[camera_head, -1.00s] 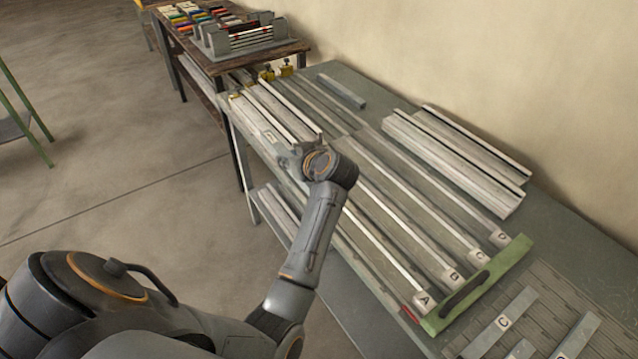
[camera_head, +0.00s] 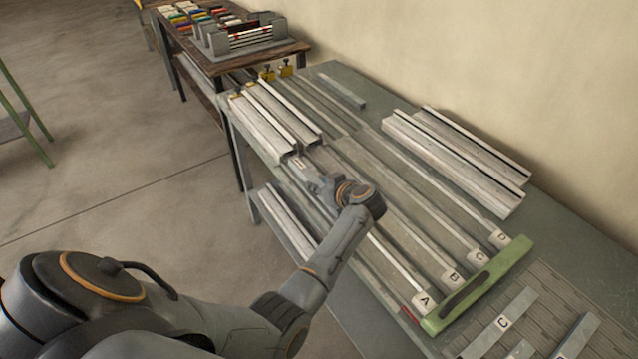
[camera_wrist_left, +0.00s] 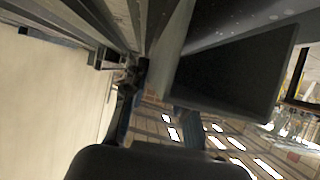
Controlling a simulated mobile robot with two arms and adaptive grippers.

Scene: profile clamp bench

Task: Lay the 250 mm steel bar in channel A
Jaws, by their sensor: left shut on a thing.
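My left gripper (camera_head: 318,190) is low over the left part of channel A, near the bench's front edge. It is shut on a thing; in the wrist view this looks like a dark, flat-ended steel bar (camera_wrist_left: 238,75). In the head view the hand and wrist hide most of the held bar, and I cannot tell whether it touches the channel. Channel A (camera_head: 396,262) is the front slot of the fixture, with its A label (camera_head: 424,301) at the right end. My right gripper is not in view.
A green end stop (camera_head: 478,286) closes the channels' right end. Profiles lie at the left (camera_head: 262,122) and back right (camera_head: 455,160). A short grey bar (camera_head: 342,92) lies at the back. A slatted rack with a bar labelled C (camera_head: 503,322) is at lower right.

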